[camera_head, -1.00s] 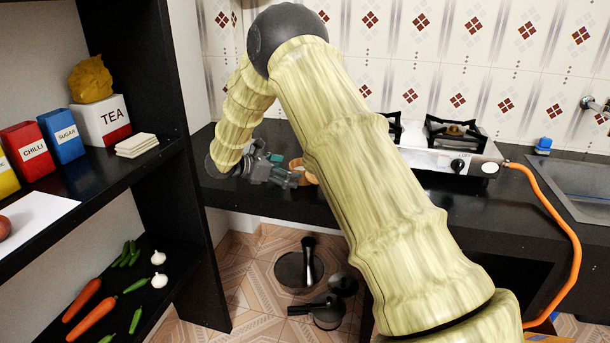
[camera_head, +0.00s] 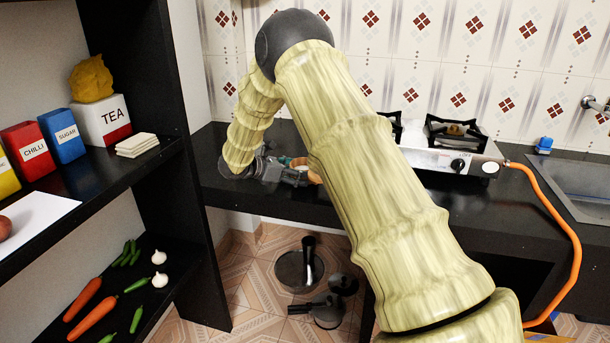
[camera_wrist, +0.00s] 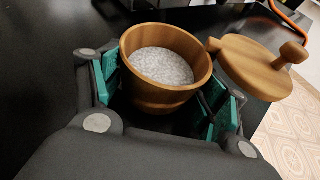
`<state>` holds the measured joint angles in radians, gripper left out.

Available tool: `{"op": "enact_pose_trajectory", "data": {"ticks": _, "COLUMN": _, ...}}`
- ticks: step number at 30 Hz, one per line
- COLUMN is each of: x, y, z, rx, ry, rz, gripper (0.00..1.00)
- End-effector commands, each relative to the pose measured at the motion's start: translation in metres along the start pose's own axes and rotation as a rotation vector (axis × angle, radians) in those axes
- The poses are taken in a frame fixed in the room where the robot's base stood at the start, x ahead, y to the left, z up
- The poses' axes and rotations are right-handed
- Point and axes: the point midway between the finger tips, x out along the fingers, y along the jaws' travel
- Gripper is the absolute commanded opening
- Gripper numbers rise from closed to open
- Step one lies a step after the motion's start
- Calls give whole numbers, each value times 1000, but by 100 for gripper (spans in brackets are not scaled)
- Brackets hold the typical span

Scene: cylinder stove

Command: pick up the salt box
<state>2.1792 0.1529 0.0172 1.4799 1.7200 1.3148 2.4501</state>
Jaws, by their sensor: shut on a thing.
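The salt box is a round wooden pot (camera_wrist: 164,98) filled with white grainy salt (camera_wrist: 162,66). In the wrist view it stands upright between the green-padded fingers of my gripper (camera_wrist: 166,105), which is shut on it. Its wooden lid (camera_wrist: 252,66) with a knob handle is swung out to the right side of the pot. In the head view my gripper (camera_head: 287,174) is low over the black counter, left of the stove, and the box (camera_head: 313,176) is mostly hidden behind it and my arm. I cannot tell whether the box touches the counter.
The black counter (camera_head: 345,203) runs to a white gas stove (camera_head: 455,157) with an orange hose (camera_head: 562,220). A black shelf (camera_head: 140,172) at left holds spice boxes and a tea box (camera_head: 103,122). Pans (camera_head: 298,270) lie on the floor below.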

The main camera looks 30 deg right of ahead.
Motion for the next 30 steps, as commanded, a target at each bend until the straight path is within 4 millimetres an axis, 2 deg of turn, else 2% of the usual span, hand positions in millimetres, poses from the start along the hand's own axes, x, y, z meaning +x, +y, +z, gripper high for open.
{"op": "enact_pose_trajectory", "data": {"ticks": 8, "x": -3, "y": 0, "z": 6, "rx": 1, "ry": 0, "rz": 0, "gripper": 28}}
{"op": "enact_pose_trajectory", "data": {"ticks": 16, "x": -14, "y": 1, "z": 34, "rx": 1, "ry": 1, "rz": 1, "gripper": 28}}
{"op": "enact_pose_trajectory", "data": {"ticks": 23, "x": -21, "y": -32, "z": 34, "rx": -2, "ry": 0, "rz": 0, "gripper": 28}}
{"op": "enact_pose_trajectory", "data": {"ticks": 30, "x": -32, "y": -82, "z": 36, "rx": -3, "ry": 0, "rz": 0, "gripper": 28}}
